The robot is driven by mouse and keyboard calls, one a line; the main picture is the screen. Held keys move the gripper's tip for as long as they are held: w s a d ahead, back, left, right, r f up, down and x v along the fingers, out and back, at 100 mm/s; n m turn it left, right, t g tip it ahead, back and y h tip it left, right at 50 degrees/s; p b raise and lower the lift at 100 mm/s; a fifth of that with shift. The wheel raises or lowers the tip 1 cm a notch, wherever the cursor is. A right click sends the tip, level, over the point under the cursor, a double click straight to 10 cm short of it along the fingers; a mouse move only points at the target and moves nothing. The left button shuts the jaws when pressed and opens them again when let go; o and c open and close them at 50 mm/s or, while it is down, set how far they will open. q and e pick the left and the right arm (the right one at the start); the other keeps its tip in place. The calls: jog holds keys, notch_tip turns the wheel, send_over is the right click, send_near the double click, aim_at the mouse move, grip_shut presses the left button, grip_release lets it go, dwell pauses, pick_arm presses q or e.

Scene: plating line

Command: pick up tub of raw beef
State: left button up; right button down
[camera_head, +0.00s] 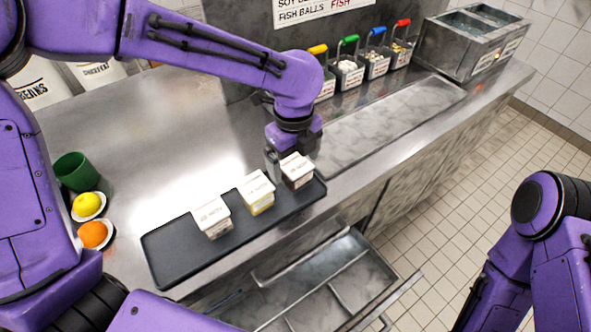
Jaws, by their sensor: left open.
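Three white-lidded tubs stand on a dark tray (165,258). The right tub (298,176) has dark contents showing below its lid, which may be the raw beef; its label is too small to read surely. The middle tub (257,196) shows yellow contents, and the left tub (212,218) has paler contents. My left gripper (290,155) is open, pointing down right at the right tub. One finger shows just left of that tub; the other finger is hidden. My right arm is at the lower right, with its gripper out of view.
An open drawer (345,262) juts out below the counter front. Several baskets with coloured handles, such as the green one (349,72), stand at the back.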

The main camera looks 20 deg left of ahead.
aim_at(295, 165)
pick_arm(q)
jog(key=f, duration=0.2)
jog(key=w+f, duration=0.1)
jog(key=f, duration=0.1)
jog(key=w+f, duration=0.1)
jog(key=f, duration=0.1)
jog(key=shift+a, duration=0.15)
jog(key=shift+s+r, duration=0.15)
jog(key=shift+s, duration=0.15)
jog(key=shift+s+r, duration=0.1)
jog(key=shift+s, duration=0.1)
jog(key=c, duration=0.4)
jog(key=shift+w, duration=0.1)
jog(key=c, duration=0.7)
jog(key=shift+c, duration=0.2)
